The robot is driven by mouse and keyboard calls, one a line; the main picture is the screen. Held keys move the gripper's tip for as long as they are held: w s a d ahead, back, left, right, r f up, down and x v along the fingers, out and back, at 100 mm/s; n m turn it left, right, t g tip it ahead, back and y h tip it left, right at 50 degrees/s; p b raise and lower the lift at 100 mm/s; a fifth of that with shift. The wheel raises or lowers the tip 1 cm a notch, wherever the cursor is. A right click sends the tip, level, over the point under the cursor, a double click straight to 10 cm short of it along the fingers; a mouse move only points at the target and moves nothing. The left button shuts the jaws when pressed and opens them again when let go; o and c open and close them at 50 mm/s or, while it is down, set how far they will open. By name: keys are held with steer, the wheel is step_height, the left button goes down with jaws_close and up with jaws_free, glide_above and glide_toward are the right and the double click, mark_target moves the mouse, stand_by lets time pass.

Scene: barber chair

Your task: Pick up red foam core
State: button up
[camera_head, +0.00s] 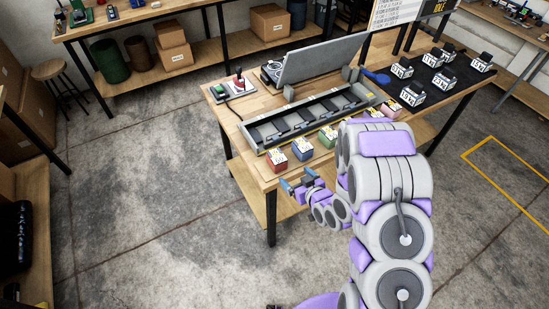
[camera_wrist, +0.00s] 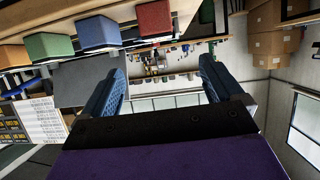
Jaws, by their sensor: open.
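The red foam core (camera_head: 277,161) is a small block with a pale, marked top, at the near left corner of the wooden workbench (camera_head: 240,151). It also shows at the top of the wrist view (camera_wrist: 153,18), beside the blue block. My gripper (camera_head: 298,180) is open and empty, just off the bench's front edge, close to the red block and on its near side. In the wrist view my two blue fingers (camera_wrist: 160,68) are spread with nothing between them; the red block lies above the gap.
Blue (camera_head: 302,150), green (camera_head: 327,138) and other coloured blocks continue the row to the right. Behind them is a long black slotted tray (camera_head: 310,118). A joystick box (camera_head: 234,88) stands at the back left. Several small white labelled items sit on a black mat (camera_head: 459,76) at right.

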steer(key=b, duration=1)
glide_toward(279, 159)
steer(key=x, duration=0.5)
steer(key=shift+w+d+f, duration=0.1)
steer(key=shift+w+f, duration=0.2)
steer(key=shift+w+a+f, duration=0.25)
steer(key=shift+w+a, duration=0.45)
steer(key=shift+a, duration=0.1)
steer(key=shift+b+x, duration=0.8)
steer(key=shift+x, duration=1.45)
steer(key=shift+d, duration=0.1)
steer(key=shift+c, duration=0.2)
steer(key=c, duration=1)
